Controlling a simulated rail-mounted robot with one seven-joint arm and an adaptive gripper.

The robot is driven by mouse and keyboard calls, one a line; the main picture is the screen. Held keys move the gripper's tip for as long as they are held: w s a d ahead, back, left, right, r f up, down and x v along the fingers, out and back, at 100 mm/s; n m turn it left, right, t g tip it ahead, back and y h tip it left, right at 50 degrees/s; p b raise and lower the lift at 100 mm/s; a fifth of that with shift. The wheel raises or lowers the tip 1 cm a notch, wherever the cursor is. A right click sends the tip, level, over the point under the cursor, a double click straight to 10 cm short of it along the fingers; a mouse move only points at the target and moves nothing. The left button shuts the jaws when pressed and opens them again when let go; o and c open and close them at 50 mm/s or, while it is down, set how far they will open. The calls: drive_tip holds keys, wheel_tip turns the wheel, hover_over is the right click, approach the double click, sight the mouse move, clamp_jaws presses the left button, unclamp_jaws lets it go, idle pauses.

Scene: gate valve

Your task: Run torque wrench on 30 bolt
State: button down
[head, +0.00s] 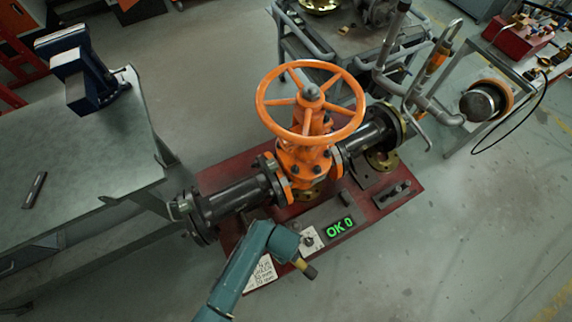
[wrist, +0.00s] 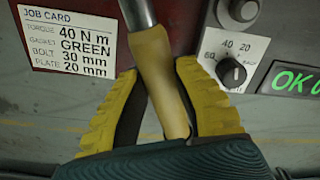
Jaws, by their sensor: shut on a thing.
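My gripper (wrist: 158,88) is shut on the yellow handle of the torque wrench (wrist: 154,52) in the wrist view, with a ridged yellow pad on each side. The wrench's grey shaft runs up out of the picture, so its head is hidden. In the head view, a yellow handle end (head: 307,269) shows beside my teal arm, low in front of the valve. The orange gate valve (head: 302,155) stands upright with its handwheel (head: 311,132) on top. Dark bolts sit around its flanges; I cannot tell which is the 30 mm one.
The job card (wrist: 68,44) reads 40 N m, green gasket, bolt 30 mm, plate 20 mm. A dial (wrist: 232,73) sits beside a display (head: 340,227) reading "OK 0". A bench with a vise (head: 82,72) is left; a tool cart (head: 345,42) is behind.

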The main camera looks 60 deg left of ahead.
drive_tip(key=shift+w+f+b, duration=0.1)
drive_tip(key=shift+f+b, duration=0.55)
drive_tip(key=shift+f, duration=0.9)
idle(0.6)
drive_tip(key=shift+r+p, duration=0.25)
drive_tip(key=shift+p, duration=0.6)
idle(0.5)
drive_tip(key=shift+r, duration=0.1)
drive_tip(key=shift+r+p, duration=2)
drive_tip(key=shift+p, duration=0.25)
